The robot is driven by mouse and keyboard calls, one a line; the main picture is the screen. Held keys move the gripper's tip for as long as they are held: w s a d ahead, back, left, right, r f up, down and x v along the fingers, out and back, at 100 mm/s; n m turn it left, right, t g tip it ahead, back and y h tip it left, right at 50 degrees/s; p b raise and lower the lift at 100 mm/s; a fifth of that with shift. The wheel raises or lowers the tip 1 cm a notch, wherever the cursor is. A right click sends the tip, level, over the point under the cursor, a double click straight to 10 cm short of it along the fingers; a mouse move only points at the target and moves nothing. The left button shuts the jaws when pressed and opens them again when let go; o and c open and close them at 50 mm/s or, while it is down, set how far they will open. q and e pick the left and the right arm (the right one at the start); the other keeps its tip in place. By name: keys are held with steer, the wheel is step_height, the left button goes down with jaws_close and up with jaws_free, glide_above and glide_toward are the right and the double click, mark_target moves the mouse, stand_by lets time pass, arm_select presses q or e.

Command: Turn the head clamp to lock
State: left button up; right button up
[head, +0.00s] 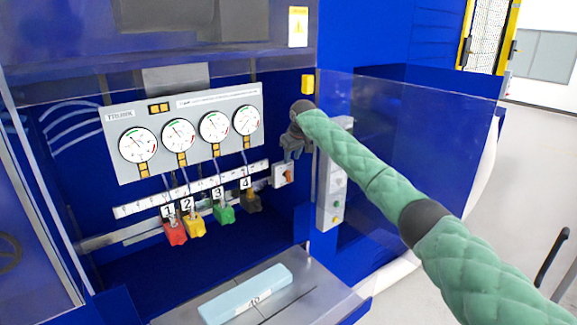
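A small grey box with an orange-red switch or handle (285,175) is at the right side of the machine's blue bay. It may be the head clamp; no label on it can be read. My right gripper (291,149) is just above this box, dark grey and pointing down. It is small here, and its fingers cannot be told apart, so its opening is unclear. I cannot tell whether it touches the box. My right arm, in a green quilted sleeve, reaches in from the right. My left gripper is not in view.
A gauge panel (112,150) is left of the gripper. Below it hang red (175,233), yellow (195,226), green (224,215) and dark (252,202) numbered knobs. A light blue block (245,294) lies on the metal shelf (318,286). A control strip (331,207) stands right of the box.

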mark_target(288, 171)
steer(key=p+x, duration=0.2)
steer(key=x, duration=0.1)
steer(key=p+x, duration=0.1)
steer(key=x, duration=0.2)
steer(key=shift+f, duration=0.15)
arm_select(q)
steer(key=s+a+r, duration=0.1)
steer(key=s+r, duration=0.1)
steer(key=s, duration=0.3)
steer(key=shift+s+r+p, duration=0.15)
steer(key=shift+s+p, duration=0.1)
steer(key=shift+p, duration=0.15)
arm_select(e)
steer(key=shift+w+f, duration=0.2)
steer(key=shift+f, duration=0.35)
jaws_close()
